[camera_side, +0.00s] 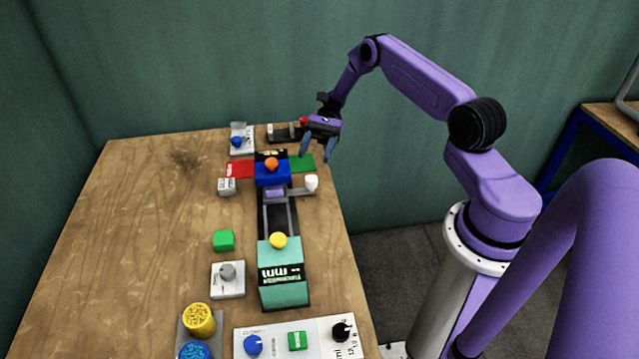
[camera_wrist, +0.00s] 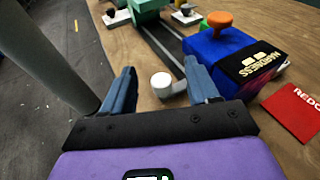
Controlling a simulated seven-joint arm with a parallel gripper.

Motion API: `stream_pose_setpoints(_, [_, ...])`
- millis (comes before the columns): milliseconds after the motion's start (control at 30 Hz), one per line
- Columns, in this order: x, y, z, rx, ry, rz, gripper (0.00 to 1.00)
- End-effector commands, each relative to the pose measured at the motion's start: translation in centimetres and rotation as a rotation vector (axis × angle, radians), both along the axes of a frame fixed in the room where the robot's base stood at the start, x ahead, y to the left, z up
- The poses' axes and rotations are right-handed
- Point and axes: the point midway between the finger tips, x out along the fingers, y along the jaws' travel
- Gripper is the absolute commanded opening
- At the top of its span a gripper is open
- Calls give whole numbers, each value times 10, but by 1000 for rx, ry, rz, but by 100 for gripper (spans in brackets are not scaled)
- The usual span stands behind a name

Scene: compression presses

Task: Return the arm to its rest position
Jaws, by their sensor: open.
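My gripper (camera_side: 320,148) is above the far right part of the wooden table, near its right edge. Its two blue-grey fingers are spread apart with nothing between them; they also show in the wrist view (camera_wrist: 160,90). In the wrist view, a white knob (camera_wrist: 162,84) on a grey lever appears between and beyond the fingertips. In the side view the same white knob (camera_side: 311,183) stands beside the blue press block (camera_side: 272,174), nearer the camera than the gripper. The blue block, with an orange knob (camera_wrist: 220,19) on top, lies right of the fingers in the wrist view.
A teal press block (camera_side: 283,276) with a yellow knob stands at the near end of the dark rails. Red (camera_side: 240,169) and green (camera_side: 302,163) mats flank the blue block. A green cube (camera_side: 224,240) and a dial box (camera_side: 228,279) lie left. The table's left side is clear.

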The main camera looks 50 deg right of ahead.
Motion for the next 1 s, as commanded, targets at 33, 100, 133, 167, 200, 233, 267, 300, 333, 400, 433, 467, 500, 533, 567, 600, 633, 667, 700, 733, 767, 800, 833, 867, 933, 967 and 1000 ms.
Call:
stream_pose_setpoints(33, [-1,18,14,-41,-35,76,59])
stream_pose_setpoints(100, [-6,40,29,-92,-79,174,59])
stream_pose_setpoints(133, [-9,49,34,-113,-100,216,59])
stream_pose_setpoints(167, [-12,57,41,-132,-123,257,59])
stream_pose_setpoints(200, [-17,69,49,-160,-153,313,59])
stream_pose_setpoints(233, [-22,77,55,-178,-176,356,59])
stream_pose_setpoints(267, [-27,85,60,-195,-201,397,59])
stream_pose_setpoints(300, [-33,95,68,-219,-236,454,59])
stream_pose_setpoints(333, [-39,103,74,-234,-262,495,59])
stream_pose_setpoints(400, [-54,120,87,-268,-328,594,59])
stream_pose_setpoints(433, [-60,126,92,-281,-357,637,59])
stream_pose_setpoints(467, [-67,132,97,-296,-387,678,59])
stream_pose_setpoints(500, [-77,140,104,-310,-428,734,59])
stream_pose_setpoints(533, [-85,145,109,-320,-460,777,59])
stream_pose_setpoints(567, [-92,150,114,-330,-492,817,59])
stream_pose_setpoints(600, [-103,155,120,-341,-536,872,59])
stream_pose_setpoints(633, [-111,159,124,-349,-570,913,59])
stream_pose_setpoints(667, [-119,163,129,-355,-605,955,59])
stream_pose_setpoints(700, [-130,167,134,-362,-652,1010,59])
stream_pose_setpoints(733, [-138,169,138,-367,-689,1050,59])
stream_pose_setpoints(767, [-146,171,142,-369,-725,1091,59])
stream_pose_setpoints(800, [-158,174,147,-372,-776,1146,59])
stream_pose_setpoints(833, [-166,175,150,-372,-815,1184,59])
stream_pose_setpoints(867, [-174,176,153,-373,-853,1223,59])
stream_pose_setpoints(933, [-193,177,160,-367,-947,1314,59])
stream_pose_setpoints(967, [-200,177,163,-363,-988,1352,59])
stream_pose_setpoints(1000, [-211,176,166,-356,-1043,1402,59])
